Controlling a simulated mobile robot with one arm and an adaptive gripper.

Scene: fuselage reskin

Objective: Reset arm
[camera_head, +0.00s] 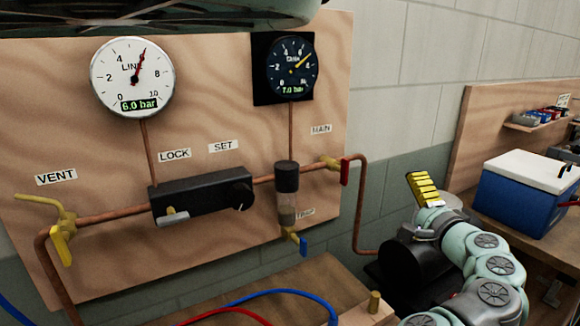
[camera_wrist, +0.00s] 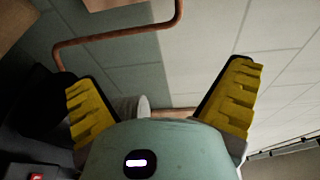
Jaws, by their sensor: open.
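My gripper (camera_wrist: 165,95) is open and empty in the wrist view, with its two yellow ridged fingers spread wide apart. Behind them are a grey and white block wall and a copper pipe, with nothing between the fingers. In the head view my gripper (camera_head: 424,188) is at the right, raised at the end of my pale green arm, right of the pipe panel and left of the blue cooler. Only one yellow finger shows clearly there.
A wooden panel (camera_head: 85,135) carries a white gauge (camera_head: 132,77) reading 6.0 bar, a dark gauge (camera_head: 292,66), copper pipes and valves. A blue cooler with white lid (camera_head: 530,190) stands on a bench right of my arm. Blue and red hoses (camera_head: 275,294) lie in front.

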